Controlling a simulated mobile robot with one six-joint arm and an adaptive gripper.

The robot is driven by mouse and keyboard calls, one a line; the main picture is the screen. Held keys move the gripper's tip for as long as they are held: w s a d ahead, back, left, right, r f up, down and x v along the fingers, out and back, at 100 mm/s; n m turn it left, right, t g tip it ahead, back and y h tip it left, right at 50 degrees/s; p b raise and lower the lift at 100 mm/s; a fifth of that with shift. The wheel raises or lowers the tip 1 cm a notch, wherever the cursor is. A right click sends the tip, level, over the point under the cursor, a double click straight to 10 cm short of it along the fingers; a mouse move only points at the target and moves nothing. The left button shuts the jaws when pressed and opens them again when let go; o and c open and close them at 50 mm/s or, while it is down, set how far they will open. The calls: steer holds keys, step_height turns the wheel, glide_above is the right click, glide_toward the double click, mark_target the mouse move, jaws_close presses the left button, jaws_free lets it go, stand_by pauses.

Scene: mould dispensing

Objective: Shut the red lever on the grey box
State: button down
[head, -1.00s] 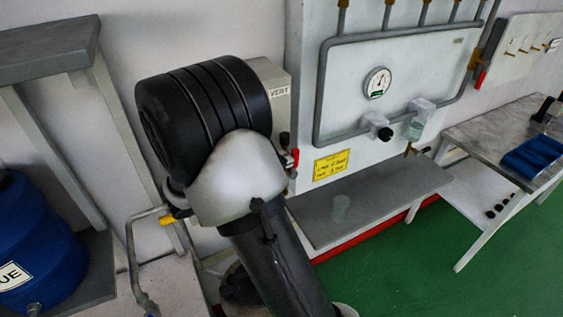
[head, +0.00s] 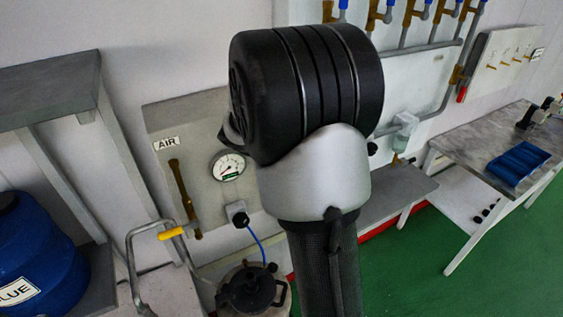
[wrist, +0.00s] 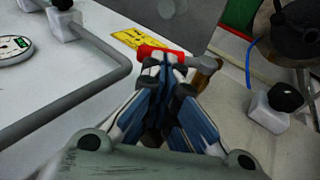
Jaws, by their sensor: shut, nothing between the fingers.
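In the wrist view, the red lever (wrist: 158,52) lies right at the tips of my gripper (wrist: 165,62). It joins a grey rounded part and a brass valve body (wrist: 207,76) to its right. My gripper is shut and empty. Fingertips and lever overlap in the picture; I cannot tell whether they touch. In the head view, my arm hides this lever, its grey box and my gripper. I cannot make out the box's outline in the wrist view.
A grey pipe (wrist: 75,97) and yellow label (wrist: 128,38) are on the white panel beside my fingers. A black knob (wrist: 286,96) and dark pot (wrist: 298,32) are right.

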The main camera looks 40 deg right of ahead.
steer(key=d+y+p, duration=0.1)
steer(key=y+p, duration=0.1)
steer(key=shift+s+d+f+t+y+p, duration=0.2)
steer(key=shift+s+d+t+y+p, duration=0.1)
steer(key=shift+d+p, duration=0.1)
steer(key=shift+d+f, duration=0.35)
steer(key=shift+f, duration=0.25)
steer(key=shift+s+d+f+b, duration=0.15)
steer(key=shift+d+f+b, duration=0.35)
steer(key=shift+b, duration=0.15)
steer(key=shift+r, duration=0.25)
step_height(320, 180, up, 13)
steer(key=s+p, duration=0.2)
steer(key=p, duration=0.1)
steer(key=shift+s+a, duration=0.25)
steer(key=shift+a, duration=0.15)
